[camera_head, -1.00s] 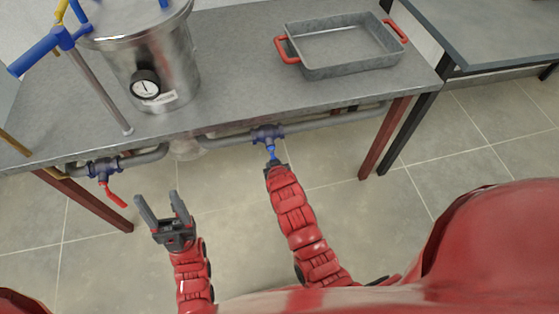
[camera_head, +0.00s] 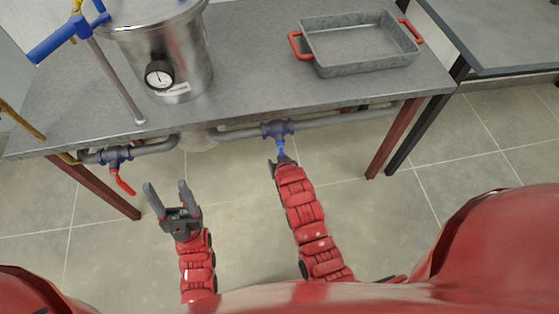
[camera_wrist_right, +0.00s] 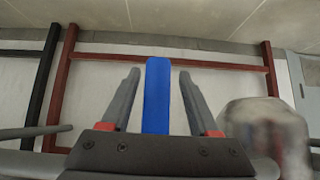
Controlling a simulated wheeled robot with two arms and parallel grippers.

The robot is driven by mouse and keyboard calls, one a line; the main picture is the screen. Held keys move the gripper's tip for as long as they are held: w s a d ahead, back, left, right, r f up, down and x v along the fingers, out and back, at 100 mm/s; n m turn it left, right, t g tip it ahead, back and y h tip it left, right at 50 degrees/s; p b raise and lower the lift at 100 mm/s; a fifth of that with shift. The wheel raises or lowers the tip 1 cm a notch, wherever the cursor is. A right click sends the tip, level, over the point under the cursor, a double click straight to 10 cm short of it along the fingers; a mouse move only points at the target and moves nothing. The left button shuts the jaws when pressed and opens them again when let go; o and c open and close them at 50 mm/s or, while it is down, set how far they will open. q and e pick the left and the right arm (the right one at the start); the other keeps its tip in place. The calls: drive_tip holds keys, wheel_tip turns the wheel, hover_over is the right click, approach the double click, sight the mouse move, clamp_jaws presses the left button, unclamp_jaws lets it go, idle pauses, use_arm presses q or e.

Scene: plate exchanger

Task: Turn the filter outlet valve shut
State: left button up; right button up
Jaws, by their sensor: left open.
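Two valves sit on the pipe under the front edge of the table. One valve (camera_head: 277,130) has a blue handle (camera_head: 281,148) pointing down. The other valve (camera_head: 116,157), further left, has a red handle (camera_head: 124,185) slanting down to the right. I cannot tell from labels which is the filter outlet valve. My right gripper (camera_head: 282,161) is at the blue handle. In the right wrist view, its open fingers (camera_wrist_right: 159,76) stand either side of the blue handle (camera_wrist_right: 157,100), with gaps on both sides. My left gripper (camera_head: 167,186) is open and empty, right of the red handle.
On the table (camera_head: 255,85) stand a steel vessel (camera_head: 190,60) with a gauge (camera_head: 159,75) and a grey tray (camera_head: 362,62) with red handles. Red table legs (camera_head: 394,138) flank the pipe. A second table (camera_head: 500,35) stands at the right. The floor below is clear.

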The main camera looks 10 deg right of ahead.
drive_tip(key=shift+r, duration=0.15)
drive_tip(key=p+v, duration=0.3)
drive_tip(key=v, duration=1.4)
drive_tip(key=shift+p, duration=0.35)
drive_tip(key=shift+s+d, duration=0.1)
drive_tip(key=shift+s, duration=0.05)
drive_tip(key=shift+s, duration=0.1)
